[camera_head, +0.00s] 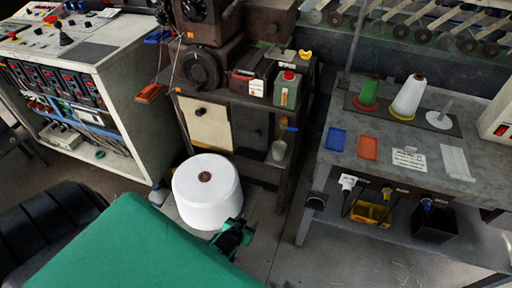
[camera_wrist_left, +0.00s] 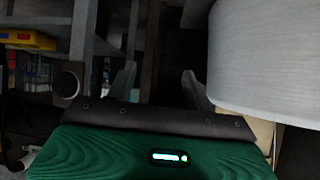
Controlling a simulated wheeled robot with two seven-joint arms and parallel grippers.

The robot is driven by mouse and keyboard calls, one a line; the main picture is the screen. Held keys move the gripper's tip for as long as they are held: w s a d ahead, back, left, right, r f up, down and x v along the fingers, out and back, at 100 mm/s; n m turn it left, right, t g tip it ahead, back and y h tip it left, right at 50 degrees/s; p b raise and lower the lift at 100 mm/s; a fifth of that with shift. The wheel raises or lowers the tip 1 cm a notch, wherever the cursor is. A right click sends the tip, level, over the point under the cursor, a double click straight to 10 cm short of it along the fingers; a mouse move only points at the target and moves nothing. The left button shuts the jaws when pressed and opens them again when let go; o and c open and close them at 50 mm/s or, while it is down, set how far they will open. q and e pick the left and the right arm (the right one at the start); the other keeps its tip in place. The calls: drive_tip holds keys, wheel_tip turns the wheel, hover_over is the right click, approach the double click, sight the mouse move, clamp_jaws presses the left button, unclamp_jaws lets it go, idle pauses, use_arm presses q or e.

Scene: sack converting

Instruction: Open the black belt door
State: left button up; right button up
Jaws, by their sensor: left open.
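The cabinet under the brown machine has a cream door (camera_head: 208,122) with a dark knob on the left and a dark panel (camera_head: 250,128) beside it on the right. This dark panel looks like the black belt door and appears shut. My left gripper (camera_head: 236,232) is low in front of the cabinet, apart from the doors, beside the big white spool. In the left wrist view its two fingers (camera_wrist_left: 158,82) are spread with nothing seen between them. The dark area beyond them is too dim to identify. My right gripper is not in view.
The white spool (camera_head: 207,190) stands on the floor before the cabinet and fills the right of the left wrist view (camera_wrist_left: 265,60). A grey workbench (camera_head: 390,155) stands at right, with a yellow bin (camera_head: 371,213) below. A control console (camera_head: 118,75) stands at left.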

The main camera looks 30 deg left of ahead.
use_arm(q)
drive_tip(key=w+a+r+t+y+b, duration=0.1)
drive_tip(key=w+a+r+t+b, duration=0.25)
drive_tip(key=w+r, duration=0.35)
drive_tip(key=n+t+y+b, duration=0.2)
drive_tip(key=t+b, duration=0.1)
approach(256, 136)
drive_tip(key=x, duration=0.6)
drive_tip(key=shift+w+a+f, duration=0.1)
drive_tip(key=shift+w, duration=0.3)
drive_tip(key=shift+w+a, duration=0.2)
drive_tip(key=shift+w, duration=0.55)
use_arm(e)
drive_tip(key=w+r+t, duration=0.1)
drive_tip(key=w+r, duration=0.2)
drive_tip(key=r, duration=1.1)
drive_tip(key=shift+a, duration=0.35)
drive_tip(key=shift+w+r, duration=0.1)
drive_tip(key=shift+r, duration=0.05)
use_arm(q)
clamp_jaws()
